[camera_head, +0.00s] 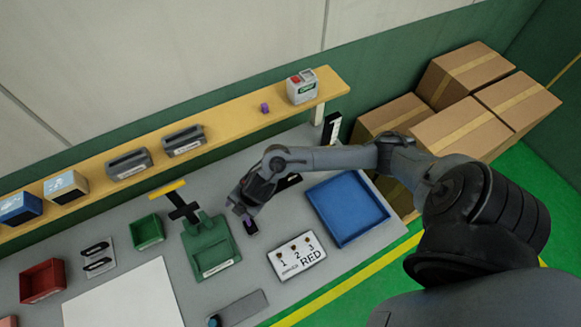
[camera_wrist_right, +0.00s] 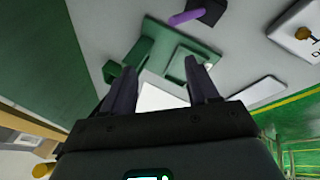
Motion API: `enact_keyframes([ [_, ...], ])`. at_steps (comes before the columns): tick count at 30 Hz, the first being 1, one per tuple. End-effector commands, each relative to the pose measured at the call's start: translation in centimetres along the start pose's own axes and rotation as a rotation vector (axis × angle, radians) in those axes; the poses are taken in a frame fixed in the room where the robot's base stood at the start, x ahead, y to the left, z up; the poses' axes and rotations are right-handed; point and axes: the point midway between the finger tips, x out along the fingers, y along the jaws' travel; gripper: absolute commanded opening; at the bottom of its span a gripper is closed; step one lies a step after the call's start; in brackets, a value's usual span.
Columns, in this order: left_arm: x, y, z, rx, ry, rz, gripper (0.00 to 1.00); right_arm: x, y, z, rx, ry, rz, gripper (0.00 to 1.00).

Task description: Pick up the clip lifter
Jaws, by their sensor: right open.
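A small purple handle (camera_head: 248,222) stands at a dark block (camera_head: 251,229) on the grey bench, right of the green fixture; it looks like the clip lifter, though no label on it is readable. In the right wrist view the purple handle (camera_wrist_right: 186,17) and the dark block (camera_wrist_right: 207,11) are at the top, beyond the fingertips. My right gripper (camera_wrist_right: 161,82) is open, with nothing between its fingers. In the head view my right gripper (camera_head: 238,206) is just above and beside the handle, partly hiding it. My left gripper is in neither view.
The green fixture (camera_head: 210,250) is close left of the gripper. A grey bar (camera_head: 243,307) lies at the front. A yellow shelf (camera_head: 228,118) runs along the back.

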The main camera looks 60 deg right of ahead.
Motion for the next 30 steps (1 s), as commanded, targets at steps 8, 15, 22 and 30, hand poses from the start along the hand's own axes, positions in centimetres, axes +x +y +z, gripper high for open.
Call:
enact_keyframes([
  [8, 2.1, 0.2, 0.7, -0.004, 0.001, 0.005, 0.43, -3.8, 1.6, 18.2, -0.046, -0.168, -0.279, 0.59],
  [15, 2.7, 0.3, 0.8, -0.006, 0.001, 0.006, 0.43, -8.1, 1.0, 24.4, 0.041, -0.213, -0.397, 0.59],
  [22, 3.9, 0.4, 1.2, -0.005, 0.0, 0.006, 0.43, -6.6, -0.4, 25.6, 0.058, -0.215, -0.417, 0.59],
  [30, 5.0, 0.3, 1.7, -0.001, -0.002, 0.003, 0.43, -4.0, -1.4, 26.2, 0.056, -0.216, -0.414, 0.59],
])
